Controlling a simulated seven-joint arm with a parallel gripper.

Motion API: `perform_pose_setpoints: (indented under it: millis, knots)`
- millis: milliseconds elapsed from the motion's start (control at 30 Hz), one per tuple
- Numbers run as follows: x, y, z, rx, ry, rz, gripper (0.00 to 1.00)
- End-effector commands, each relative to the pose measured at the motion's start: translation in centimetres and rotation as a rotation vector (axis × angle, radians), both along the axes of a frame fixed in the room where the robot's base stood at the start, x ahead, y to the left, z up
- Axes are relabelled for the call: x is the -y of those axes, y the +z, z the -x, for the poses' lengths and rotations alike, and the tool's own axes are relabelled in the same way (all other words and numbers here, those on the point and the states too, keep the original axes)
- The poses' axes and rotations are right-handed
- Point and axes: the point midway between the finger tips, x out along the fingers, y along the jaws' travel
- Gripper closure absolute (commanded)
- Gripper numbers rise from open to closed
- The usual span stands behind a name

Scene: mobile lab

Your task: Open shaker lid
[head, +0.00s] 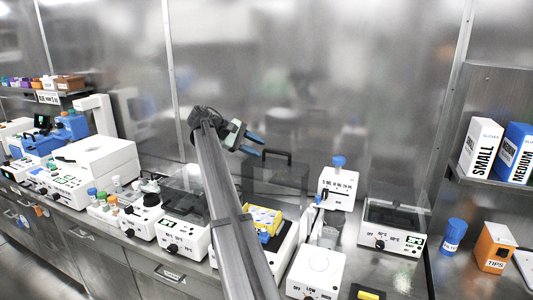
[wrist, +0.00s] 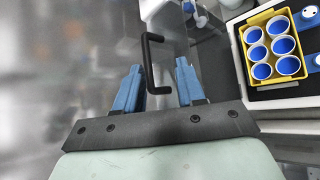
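The shaker (head: 284,258) is a white device on the bench, partly hidden behind my arm. Its clear lid (head: 288,184) appears raised, standing upright behind the yellow rack (head: 264,217). The black lid handle (head: 276,152) is at the lid's top edge. My gripper (head: 257,143) is open and empty, just left of the handle and near its height. In the wrist view, the handle (wrist: 147,62) shows between the two separated blue fingers (wrist: 158,82), nearer the left one. Contact cannot be told. The yellow rack (wrist: 249,66) there holds several blue-and-white tubes, seen uncovered.
A clear-lidded heating block (head: 183,232) stands left of the shaker, and another (head: 392,240) to its right. A white hot plate (head: 316,270) and a device with a blue-capped tube (head: 338,187) are close on the right. Metal wall panels stand behind.

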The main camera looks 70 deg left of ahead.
Motion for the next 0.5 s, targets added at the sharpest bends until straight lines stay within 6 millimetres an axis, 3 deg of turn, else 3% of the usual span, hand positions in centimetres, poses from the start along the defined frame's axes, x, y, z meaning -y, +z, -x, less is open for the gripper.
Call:
perform_pose_setpoints:
  millis: [200, 500]
  knots:
    - [-0.8, 2.2, 3.3, 0.001, 0.001, 0.0, 0.61]
    - [-1.1, 3.5, 5.4, 0.001, 0.0, 0.0, 0.61]
